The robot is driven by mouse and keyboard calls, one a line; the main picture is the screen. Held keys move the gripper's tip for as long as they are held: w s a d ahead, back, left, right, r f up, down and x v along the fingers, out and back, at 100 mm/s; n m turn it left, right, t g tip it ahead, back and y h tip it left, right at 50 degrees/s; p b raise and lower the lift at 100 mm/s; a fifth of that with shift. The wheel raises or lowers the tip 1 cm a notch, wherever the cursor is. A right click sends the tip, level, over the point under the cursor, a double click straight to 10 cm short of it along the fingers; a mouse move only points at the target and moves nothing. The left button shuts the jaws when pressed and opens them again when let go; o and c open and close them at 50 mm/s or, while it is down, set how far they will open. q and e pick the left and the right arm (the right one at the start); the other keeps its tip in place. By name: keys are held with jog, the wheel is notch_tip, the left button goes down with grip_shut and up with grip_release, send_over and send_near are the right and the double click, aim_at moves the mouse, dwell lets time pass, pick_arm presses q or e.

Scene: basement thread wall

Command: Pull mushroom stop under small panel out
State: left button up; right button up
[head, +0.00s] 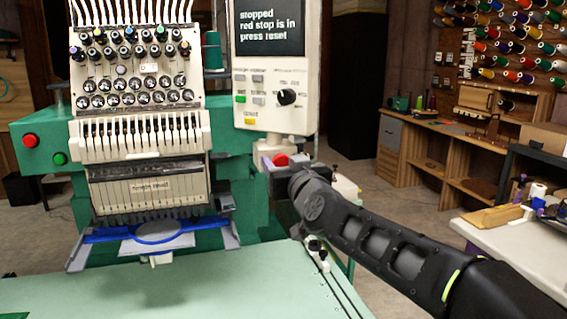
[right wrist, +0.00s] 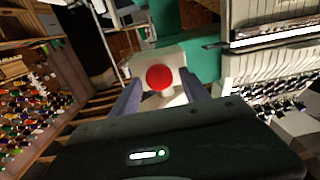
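The red mushroom stop (head: 281,160) sits on a pale box just under the small panel (head: 276,70). The panel's screen reads "stopped, red stop is in, press reset". My right gripper (head: 284,164) is at the stop, its arm coming in from the right. In the right wrist view, the stop (right wrist: 159,78) shows round and face-on between the two fingers of the open gripper (right wrist: 161,84). A gap shows on each side of the stop, so the fingers do not look closed on it. My left gripper is not in view.
The green and white embroidery machine (head: 140,130) stands left of the panel, with another red button (head: 30,140) and a green one (head: 60,158) on its left side. A pale green table (head: 190,285) lies in front. Shelves and a thread wall (head: 515,45) are at right.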

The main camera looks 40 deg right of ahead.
grip_shut()
dwell(0.3)
dwell(0.9)
